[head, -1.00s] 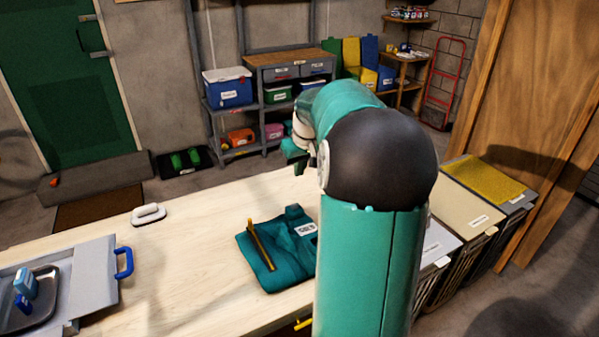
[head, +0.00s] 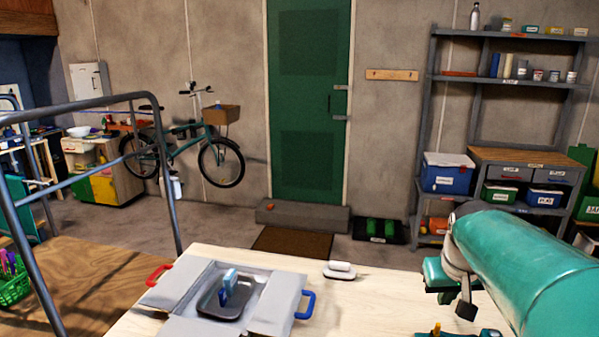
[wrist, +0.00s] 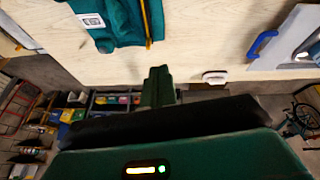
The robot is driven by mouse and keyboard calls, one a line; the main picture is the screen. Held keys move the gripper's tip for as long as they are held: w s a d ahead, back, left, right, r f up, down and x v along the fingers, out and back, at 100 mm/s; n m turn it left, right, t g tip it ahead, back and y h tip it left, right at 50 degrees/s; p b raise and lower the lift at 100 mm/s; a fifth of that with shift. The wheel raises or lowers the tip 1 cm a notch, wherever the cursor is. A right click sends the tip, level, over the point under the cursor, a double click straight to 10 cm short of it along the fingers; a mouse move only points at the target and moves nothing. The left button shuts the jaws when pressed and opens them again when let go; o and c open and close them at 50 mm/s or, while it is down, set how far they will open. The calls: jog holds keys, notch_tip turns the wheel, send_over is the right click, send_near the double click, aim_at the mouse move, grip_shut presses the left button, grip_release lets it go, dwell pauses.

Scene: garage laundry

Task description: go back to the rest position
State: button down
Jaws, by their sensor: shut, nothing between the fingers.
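My gripper (head: 452,292) is at the lower right of the head view, above the wooden-topped table (head: 370,305), at the end of my teal arm. In the wrist view its fingers (wrist: 158,76) are together with nothing between them. A folded teal cloth item (wrist: 118,22) with a white label and a yellow strip lies on the table. It is apart from the fingers in the wrist view, and only a sliver shows at the bottom of the head view.
An open grey case (head: 180,290) with a red and a blue handle holds a metal tray (head: 222,310) with blue items. A white brush-like object (head: 340,270) lies near the table's back edge. A metal rail (head: 90,110) stands left. Shelving (head: 425,140) stands at the back right.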

jog(key=s+a+f+n+t+y, duration=0.1)
jog(key=s+a+f, duration=0.1)
jog(key=s+a, duration=1.2)
jog(key=shift+s+a+n+t+y, duration=0.15)
jog(key=shift+a+n+t+y, duration=0.2)
jog(key=shift+a, duration=0.75)
jog(key=shift+f, duration=0.1)
